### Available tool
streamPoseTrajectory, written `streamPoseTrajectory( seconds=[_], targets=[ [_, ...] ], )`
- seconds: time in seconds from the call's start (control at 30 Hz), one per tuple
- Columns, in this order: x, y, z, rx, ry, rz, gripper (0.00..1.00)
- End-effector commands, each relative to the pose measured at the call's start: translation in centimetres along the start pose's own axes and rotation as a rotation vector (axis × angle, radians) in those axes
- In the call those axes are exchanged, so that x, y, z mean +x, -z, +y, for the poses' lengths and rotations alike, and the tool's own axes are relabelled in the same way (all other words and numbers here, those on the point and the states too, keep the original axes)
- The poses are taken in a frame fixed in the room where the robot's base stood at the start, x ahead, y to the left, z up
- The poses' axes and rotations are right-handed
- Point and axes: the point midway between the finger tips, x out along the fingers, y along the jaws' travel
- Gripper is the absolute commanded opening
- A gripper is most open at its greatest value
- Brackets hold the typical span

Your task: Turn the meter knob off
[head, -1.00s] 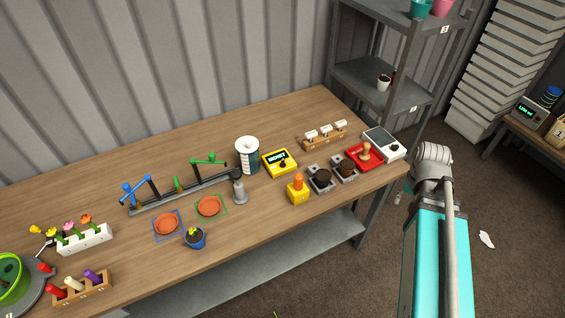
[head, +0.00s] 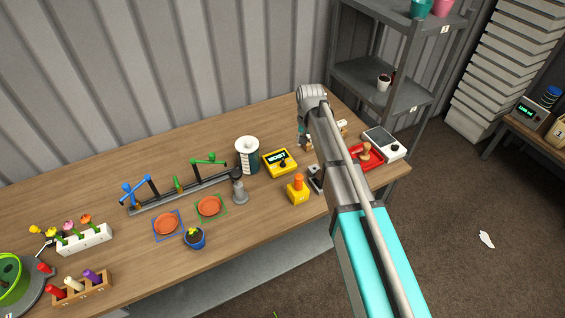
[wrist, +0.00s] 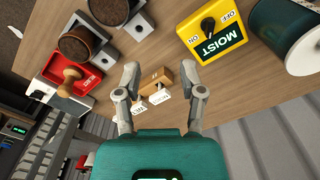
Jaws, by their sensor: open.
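The meter is a yellow box (head: 278,163) on the wooden table, with a dark display reading MOIST. In the wrist view the meter (wrist: 222,42) is at the upper right. Its black knob (wrist: 208,24) sits between the ON and OFF labels; I cannot tell for sure which label it points to. My gripper (wrist: 159,67) is open and empty, above a small wooden rack of white tags (wrist: 158,76) that shows between the fingers. In the head view my gripper (head: 304,138) is right of and behind the meter, apart from it, partly hidden by my arm.
A white-and-dark cylinder (head: 247,155) stands just left of the meter. A yellow block with an orange top (head: 298,189) is in front. A red tray with a wooden stamp (head: 367,157) and a white scale (head: 384,143) are at right. Bare table lies behind the meter.

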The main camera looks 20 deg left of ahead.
Motion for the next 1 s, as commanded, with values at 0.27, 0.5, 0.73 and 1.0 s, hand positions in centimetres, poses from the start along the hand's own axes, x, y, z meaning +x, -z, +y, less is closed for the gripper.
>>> streamPoseTrajectory(
  seconds=[0.27, 0.5, 0.73, 1.0],
  targets=[
    [0.0, 1.6, -7.6, -0.036, 0.0, 0.0, 0.51],
    [0.0, 1.6, -8.6, -0.039, 0.0, 0.0, 0.51],
    [0.1, 1.6, -8.5, -0.039, 0.0, 0.0, 0.51],
    [0.8, 1.6, -8.5, -0.039, 0.0, 0.0, 0.51]
  ],
)
